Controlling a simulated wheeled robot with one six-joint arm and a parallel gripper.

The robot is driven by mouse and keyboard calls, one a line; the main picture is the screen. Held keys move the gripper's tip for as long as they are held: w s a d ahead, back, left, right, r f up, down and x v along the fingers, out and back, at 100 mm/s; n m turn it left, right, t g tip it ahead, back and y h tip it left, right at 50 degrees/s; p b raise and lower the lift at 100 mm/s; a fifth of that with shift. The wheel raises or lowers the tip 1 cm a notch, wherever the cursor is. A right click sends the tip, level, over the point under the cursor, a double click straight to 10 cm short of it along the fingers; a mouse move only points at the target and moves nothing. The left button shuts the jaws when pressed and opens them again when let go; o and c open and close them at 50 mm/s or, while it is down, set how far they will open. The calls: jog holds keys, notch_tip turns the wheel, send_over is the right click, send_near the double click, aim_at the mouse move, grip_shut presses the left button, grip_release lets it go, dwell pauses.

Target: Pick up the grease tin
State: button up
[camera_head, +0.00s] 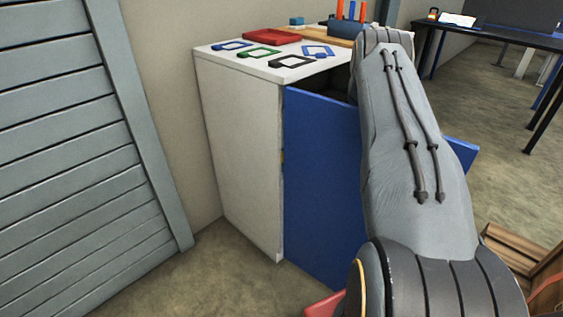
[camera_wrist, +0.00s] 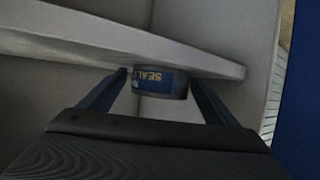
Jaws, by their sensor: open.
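A round tin (camera_wrist: 160,82) with a dark blue label and yellow lettering that looks like "SEAL" shows in the wrist view. It lies against a pale shelf (camera_wrist: 70,40), and the picture seems turned upside down. I cannot tell whether this is the grease tin. My gripper (camera_wrist: 160,77) is open, with one blue finger on each side of the tin. A small gap seems to show on either side. In the head view my arm hides the gripper, the tin and most of the cabinet's inside.
The white cabinet (camera_head: 238,150) has its blue door (camera_head: 320,180) open beside my arm. Coloured frames, a red item (camera_head: 272,36) and a wooden block with tools lie on top. A wooden crate (camera_head: 525,265) stands at the lower right. A dark table (camera_head: 495,33) is behind.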

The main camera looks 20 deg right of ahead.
jog(key=shift+c, duration=0.5)
jog(key=c, duration=1.3)
